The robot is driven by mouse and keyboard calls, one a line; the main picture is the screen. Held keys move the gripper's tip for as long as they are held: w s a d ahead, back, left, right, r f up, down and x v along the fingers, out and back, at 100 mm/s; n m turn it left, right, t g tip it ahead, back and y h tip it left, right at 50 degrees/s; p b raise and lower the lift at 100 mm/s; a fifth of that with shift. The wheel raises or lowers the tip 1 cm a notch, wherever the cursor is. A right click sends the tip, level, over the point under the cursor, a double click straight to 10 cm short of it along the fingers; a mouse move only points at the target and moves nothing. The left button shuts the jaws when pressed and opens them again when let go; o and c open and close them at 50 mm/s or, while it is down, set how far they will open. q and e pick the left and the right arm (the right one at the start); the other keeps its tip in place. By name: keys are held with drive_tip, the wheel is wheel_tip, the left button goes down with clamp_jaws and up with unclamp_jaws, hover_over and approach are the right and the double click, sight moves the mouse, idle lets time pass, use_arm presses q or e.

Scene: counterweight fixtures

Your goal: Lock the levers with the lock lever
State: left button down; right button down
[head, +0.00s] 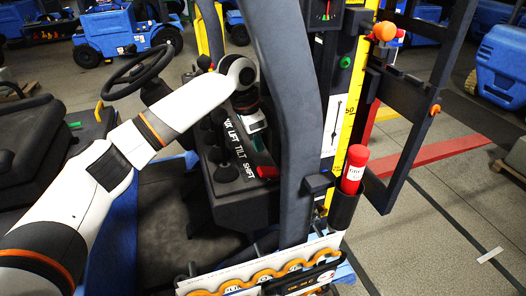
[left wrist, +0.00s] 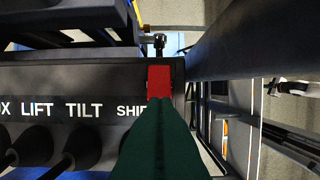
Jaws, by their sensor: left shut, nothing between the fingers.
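The lever panel (head: 235,190) carries the white words LIFT, TILT and SHIFT; the first word is partly cut off in the left wrist view. Black lever knobs (head: 226,173) stand along it, and some show at the lower left of the left wrist view (left wrist: 83,147). A red lock lever (head: 267,171) sits at the panel's right end, just past SHIFT; it also shows in the left wrist view (left wrist: 158,78). My left gripper (head: 260,152) is shut, its green fingers (left wrist: 160,105) reaching to the red piece. I cannot tell whether they touch it. My right gripper is not in view.
A dark pillar (head: 290,120) rises close to the right of my left gripper. A red tube (head: 354,168) stands in a holder farther right. The steering wheel (head: 138,73) and seat (head: 35,140) are at left. A rack with orange loops (head: 265,278) is in front.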

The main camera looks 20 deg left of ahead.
use_arm(q)
drive_tip(key=s+a+r+b, duration=0.2)
drive_tip(key=a+r, duration=0.1)
drive_tip(key=r, duration=0.2)
drive_tip(key=shift+r, duration=0.35)
